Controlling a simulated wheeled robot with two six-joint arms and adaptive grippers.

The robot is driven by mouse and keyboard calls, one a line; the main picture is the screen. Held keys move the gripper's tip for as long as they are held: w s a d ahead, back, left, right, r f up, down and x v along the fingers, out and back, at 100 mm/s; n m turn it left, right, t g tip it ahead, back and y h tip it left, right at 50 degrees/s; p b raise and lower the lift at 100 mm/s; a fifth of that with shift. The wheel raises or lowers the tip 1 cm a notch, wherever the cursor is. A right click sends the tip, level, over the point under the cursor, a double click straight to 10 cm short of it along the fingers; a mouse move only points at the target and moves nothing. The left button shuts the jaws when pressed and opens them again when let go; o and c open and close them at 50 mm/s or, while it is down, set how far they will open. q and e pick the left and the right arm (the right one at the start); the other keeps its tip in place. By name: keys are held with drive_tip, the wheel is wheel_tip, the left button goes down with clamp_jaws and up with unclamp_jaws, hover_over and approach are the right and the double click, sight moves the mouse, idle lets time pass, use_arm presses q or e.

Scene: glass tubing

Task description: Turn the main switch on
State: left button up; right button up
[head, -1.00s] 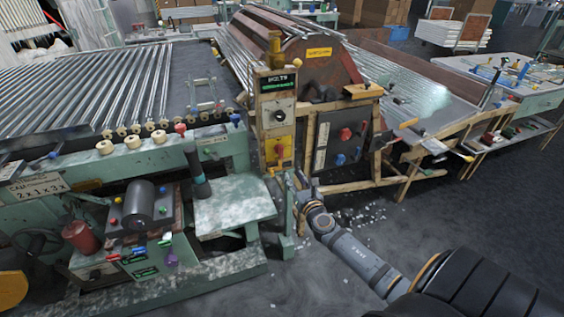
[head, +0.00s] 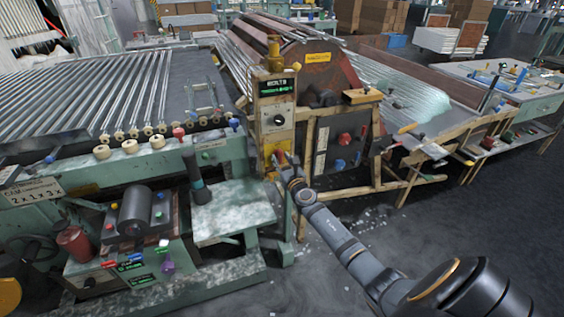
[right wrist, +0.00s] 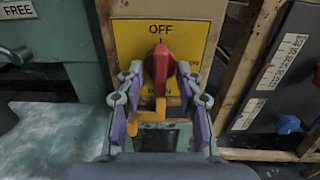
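The main switch is a red rotary handle (right wrist: 160,63) on a yellow plate (right wrist: 205,30). The handle stands upright, its top under the word OFF; an ON mark sits to the right, partly covered. My right gripper (right wrist: 160,75) is open in the right wrist view, one finger on each side of the handle. I cannot tell whether either finger touches it. In the head view my right gripper (head: 284,163) is at the plate. My left gripper is not in view.
A yellow-orange piece (right wrist: 148,128) hangs below the handle, between the fingers. A wooden frame with a dark panel (head: 345,145) stands right of the post. A green machine table (head: 235,205) is to the left. Open floor (head: 440,220) lies to the right.

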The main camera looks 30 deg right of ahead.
clamp_jaws()
